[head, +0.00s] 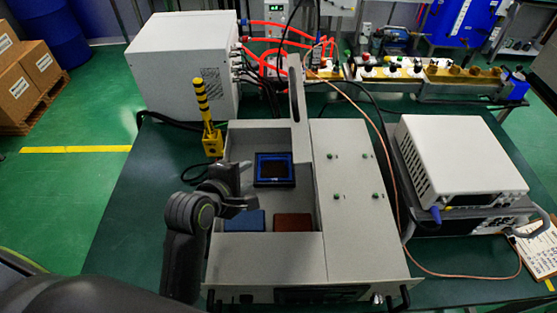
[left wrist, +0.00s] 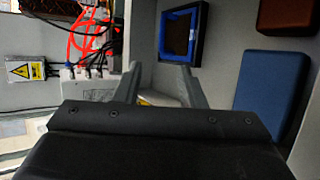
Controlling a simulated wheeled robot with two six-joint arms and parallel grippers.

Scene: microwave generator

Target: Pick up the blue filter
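A flat blue block (head: 244,220) lies in the front left of the open grey case (head: 318,245); it also shows at the right of the left wrist view (left wrist: 270,82). Behind it in the case sits a black square frame with a blue inner rim (head: 274,183) and a dark middle. The frames do not show which one is the filter. My left gripper (head: 245,193) hangs over the case's left side, behind the blue block and left of the frame. In the left wrist view its fingers (left wrist: 158,82) are apart with nothing between them. My right gripper is out of view.
A red-brown block (head: 293,222) lies just right of the blue block. A yellow-black striped post (head: 203,105) stands at the case's left. A white box (head: 183,65) is behind, and a white instrument (head: 460,155) stands right.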

